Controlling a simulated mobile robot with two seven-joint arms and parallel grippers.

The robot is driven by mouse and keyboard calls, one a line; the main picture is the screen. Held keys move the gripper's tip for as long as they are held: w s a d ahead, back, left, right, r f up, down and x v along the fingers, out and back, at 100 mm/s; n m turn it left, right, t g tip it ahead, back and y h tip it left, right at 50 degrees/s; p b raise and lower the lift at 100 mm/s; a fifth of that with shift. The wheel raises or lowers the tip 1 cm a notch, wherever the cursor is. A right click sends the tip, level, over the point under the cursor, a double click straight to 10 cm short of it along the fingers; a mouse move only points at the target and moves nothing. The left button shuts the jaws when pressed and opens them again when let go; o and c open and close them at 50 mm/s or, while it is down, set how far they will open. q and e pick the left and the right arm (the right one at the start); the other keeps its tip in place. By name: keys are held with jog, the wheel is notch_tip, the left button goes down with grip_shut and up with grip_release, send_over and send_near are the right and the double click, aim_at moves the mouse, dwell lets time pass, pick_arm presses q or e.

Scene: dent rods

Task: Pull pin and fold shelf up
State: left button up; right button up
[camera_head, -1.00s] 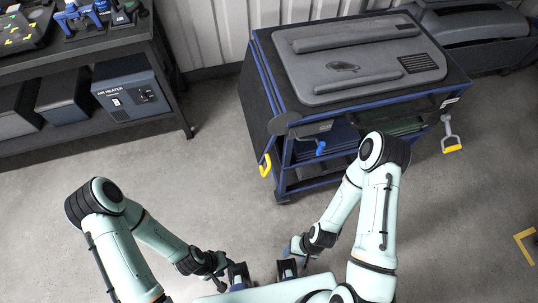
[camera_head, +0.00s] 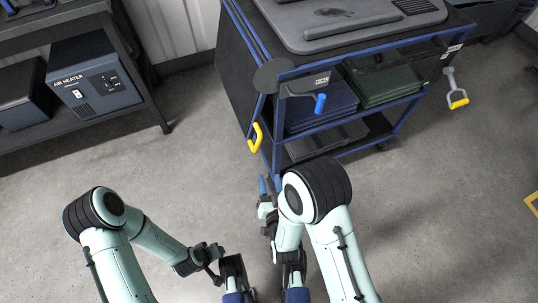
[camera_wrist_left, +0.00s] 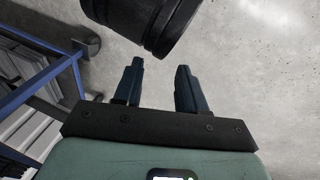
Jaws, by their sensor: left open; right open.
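The cart (camera_head: 345,125) has a blue frame and a dark grey top. On its near side hangs a blue-handled part (camera_head: 320,103), possibly the pin, under a small labelled plate. A round dark disc (camera_head: 273,75) sits at the near left corner. Which part is the folding shelf, I cannot tell. My right gripper (camera_head: 269,184) is open, its blue fingertips pointing toward the cart, below and left of the blue handle and apart from it. My left gripper (camera_wrist_left: 158,75) is open and empty in the left wrist view, its fingers over bare floor.
A yellow handle (camera_head: 256,137) is at the cart's left and another yellow-ended handle (camera_head: 457,98) at its right. Trays lie on the cart's lower levels. A bench with an air heater (camera_head: 92,80) stands at the left. The floor between is clear.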

aim_at(259, 144)
pick_arm(q)
notch_tip(259, 144, down, 5)
jog(key=s+g+b, duration=0.1)
jog(key=s+b, duration=0.1)
jog(key=s, duration=0.1)
jog(key=shift+a+f+b, duration=0.2)
jog(key=shift+a+b, duration=0.2)
jog(key=shift+a, duration=0.05)
pick_arm(e)
jog(key=w, duration=0.4)
jog(key=w+a+r+t, duration=0.1)
jog(key=w, duration=0.4)
jog(key=w+a+r+t, duration=0.1)
jog(key=w, duration=0.3)
jog(key=shift+w+a+r, duration=0.2)
jog(key=shift+a+r, duration=0.05)
pick_arm(q)
jog(key=shift+w, duration=0.1)
pick_arm(e)
grip_shut()
